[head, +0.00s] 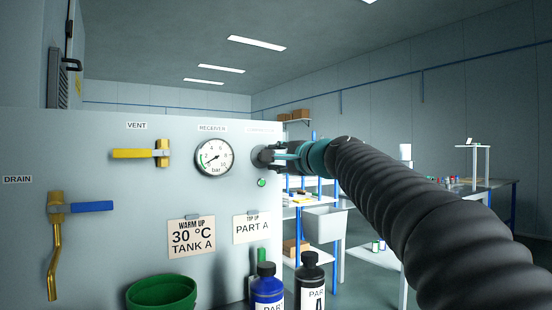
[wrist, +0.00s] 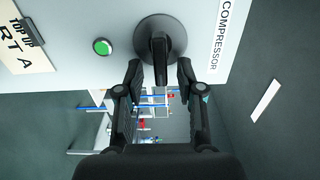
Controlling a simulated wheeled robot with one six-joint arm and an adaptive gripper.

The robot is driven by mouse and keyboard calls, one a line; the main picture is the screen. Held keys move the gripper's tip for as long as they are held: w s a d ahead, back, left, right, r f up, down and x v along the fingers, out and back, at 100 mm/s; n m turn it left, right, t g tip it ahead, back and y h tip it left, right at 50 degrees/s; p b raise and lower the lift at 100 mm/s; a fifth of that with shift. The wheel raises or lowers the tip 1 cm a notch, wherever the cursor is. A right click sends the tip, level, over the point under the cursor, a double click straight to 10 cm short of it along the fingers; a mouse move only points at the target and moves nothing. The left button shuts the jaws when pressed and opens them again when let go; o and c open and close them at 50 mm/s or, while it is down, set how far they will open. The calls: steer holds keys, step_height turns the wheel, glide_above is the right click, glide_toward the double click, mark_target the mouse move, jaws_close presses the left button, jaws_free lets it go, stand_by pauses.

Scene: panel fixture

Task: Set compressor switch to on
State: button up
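The compressor switch (wrist: 158,38) is a black round knob with a bar handle, beside a COMPRESSOR label (wrist: 218,35). In the wrist view its handle points down the picture, toward my gripper. My gripper (wrist: 159,72) is open, with one finger on each side of the handle's end and a visible gap to each. In the head view my gripper (head: 279,157) is at the switch (head: 261,156), near the panel's right edge, and partly hides it. A green lamp (wrist: 102,47) sits by the switch; it also shows in the head view (head: 262,183).
The panel (head: 100,240) also carries a pressure gauge (head: 214,157), a yellow vent valve (head: 142,153) and a blue-handled drain valve (head: 80,207). Bottles (head: 267,288) and a green bucket (head: 162,292) stand in front below. Shelves (head: 320,220) stand behind, right of the panel.

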steer(key=v, duration=1.1)
steer(key=shift+s+d+f, duration=0.1)
steer(key=shift+s+d, duration=0.05)
steer(key=s+d+f+n+g+h, duration=0.3)
steer(key=s+f, duration=0.6)
steer(key=f, duration=0.5)
steer(key=s+d+f+n+g+h, duration=0.3)
steer(key=s+f, duration=0.7)
steer(key=f, duration=0.5)
steer(key=s+d+f+n+g+h, duration=0.3)
steer(key=s+f, duration=0.7)
steer(key=f, duration=0.4)
steer(key=shift+d+f+n+h, duration=0.35)
steer(key=shift+d+n+h, duration=0.15)
steer(key=shift+d+n, duration=0.7)
